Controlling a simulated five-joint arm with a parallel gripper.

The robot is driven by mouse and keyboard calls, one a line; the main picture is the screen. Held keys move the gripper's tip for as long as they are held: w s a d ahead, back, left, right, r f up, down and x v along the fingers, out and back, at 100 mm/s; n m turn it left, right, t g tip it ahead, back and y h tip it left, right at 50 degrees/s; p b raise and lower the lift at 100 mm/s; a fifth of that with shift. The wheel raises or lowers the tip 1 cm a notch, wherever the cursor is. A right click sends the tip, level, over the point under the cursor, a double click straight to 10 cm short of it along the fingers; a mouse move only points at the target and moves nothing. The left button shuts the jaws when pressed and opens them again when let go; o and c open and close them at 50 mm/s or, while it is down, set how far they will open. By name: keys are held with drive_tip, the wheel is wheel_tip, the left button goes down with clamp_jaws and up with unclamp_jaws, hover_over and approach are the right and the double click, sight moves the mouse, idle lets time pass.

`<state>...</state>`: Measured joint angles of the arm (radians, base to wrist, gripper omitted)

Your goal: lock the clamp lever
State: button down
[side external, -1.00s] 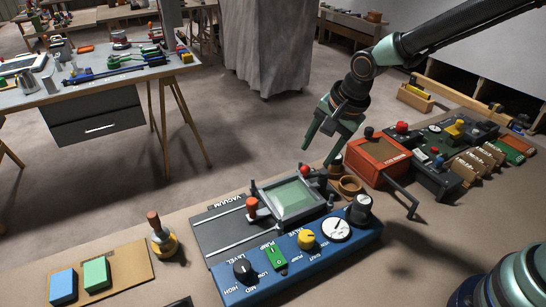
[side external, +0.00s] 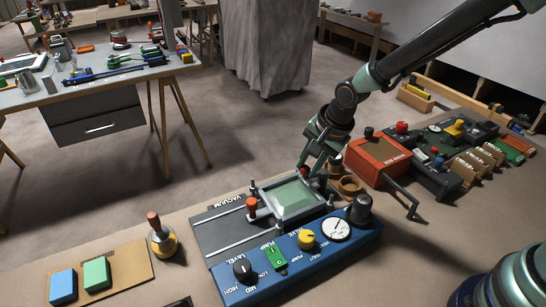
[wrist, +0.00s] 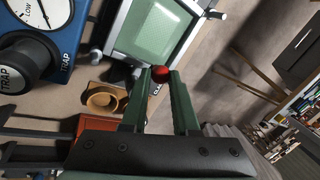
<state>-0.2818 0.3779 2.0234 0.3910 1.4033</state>
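The vacuum clamp station (side external: 225,236) has a grey bed with a framed greenish pane (side external: 292,198) and a blue control panel. My gripper (side external: 308,170) is low at the far right corner of the frame. In the wrist view, a red ball knob (wrist: 159,73) of a clamp lever shows between my two fingertips (wrist: 159,78), close to both. The fingers are apart, and I cannot tell whether they touch the knob. The lever below the knob is hidden. A second red knob (side external: 252,204) stands at the frame's left side.
A red box with a crank (side external: 383,158) and brown cups (side external: 350,185) stand close on the right. The TRAP knob (wrist: 25,62) is near in the wrist view. A yellow-based tool with a wooden handle (side external: 162,240) stands left of the station.

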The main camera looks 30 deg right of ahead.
drive_tip(key=shift+s+n, duration=0.25)
drive_tip(key=shift+n, duration=0.15)
drive_tip(key=c, duration=0.7)
unclamp_jaws()
drive_tip(key=v, duration=1.2)
drive_tip(key=shift+r, duration=0.1)
